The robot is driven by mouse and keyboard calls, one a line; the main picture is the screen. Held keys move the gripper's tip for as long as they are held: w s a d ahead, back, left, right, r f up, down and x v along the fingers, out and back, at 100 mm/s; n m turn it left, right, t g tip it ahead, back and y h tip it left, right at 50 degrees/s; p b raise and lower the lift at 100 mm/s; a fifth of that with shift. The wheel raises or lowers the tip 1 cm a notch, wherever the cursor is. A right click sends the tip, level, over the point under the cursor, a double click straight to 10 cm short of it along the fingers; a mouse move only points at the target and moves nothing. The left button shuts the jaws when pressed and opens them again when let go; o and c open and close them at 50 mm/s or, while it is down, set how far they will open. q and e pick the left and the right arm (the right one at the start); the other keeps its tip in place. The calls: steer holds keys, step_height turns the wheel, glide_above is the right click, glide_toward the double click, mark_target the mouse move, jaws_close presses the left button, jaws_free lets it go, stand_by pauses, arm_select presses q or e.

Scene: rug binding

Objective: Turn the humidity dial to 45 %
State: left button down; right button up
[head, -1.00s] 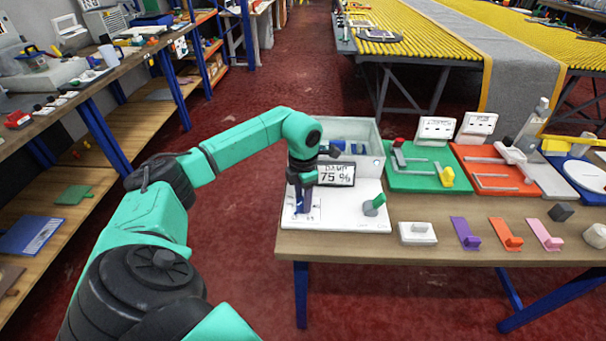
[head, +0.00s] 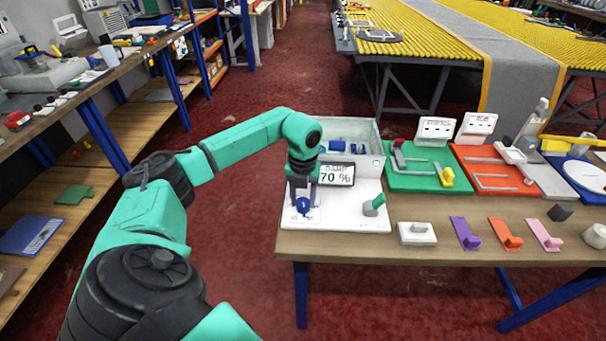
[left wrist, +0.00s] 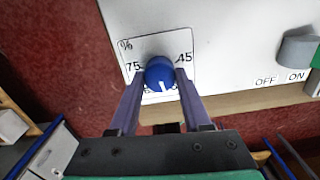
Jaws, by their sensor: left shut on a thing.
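The humidity dial (head: 303,206) is a blue knob on a white panel (head: 342,215) at the table's left end. It also shows in the left wrist view (left wrist: 159,74), on a square scale marked % with 75 at left and 45 at right. A white mark shows on the knob's lower part. The display (head: 336,174) behind it reads "DAMP 70 %". My left gripper (head: 303,202) points down over the dial and is shut on it, one finger on each side (left wrist: 160,78). My right gripper is out of view.
A grey-green lever (head: 375,204) stands on the panel right of the dial, by OFF and ON labels in the wrist view. A grey box stands behind the display. Green (head: 425,180) and red boards lie to the right. Coloured hooked pieces line the table's front.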

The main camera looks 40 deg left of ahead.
arm_select(q)
steer(key=n, duration=0.5)
steer(key=shift+w+a+r+n+p, duration=0.1)
steer(key=shift+w+r+n+p, duration=0.1)
steer(key=shift+r+n+p, duration=0.1)
steer(key=n, duration=0.4)
steer(key=shift+n+p, duration=0.3)
steer(key=n, duration=0.4)
steer(key=shift+n+p, duration=0.3)
steer(key=shift+p, duration=0.1)
steer(key=n, duration=0.4)
steer(key=shift+p, duration=0.4)
steer(key=shift+c, duration=1.8)
jaws_free()
steer(key=shift+s+f, duration=0.1)
steer(key=shift+f, duration=0.05)
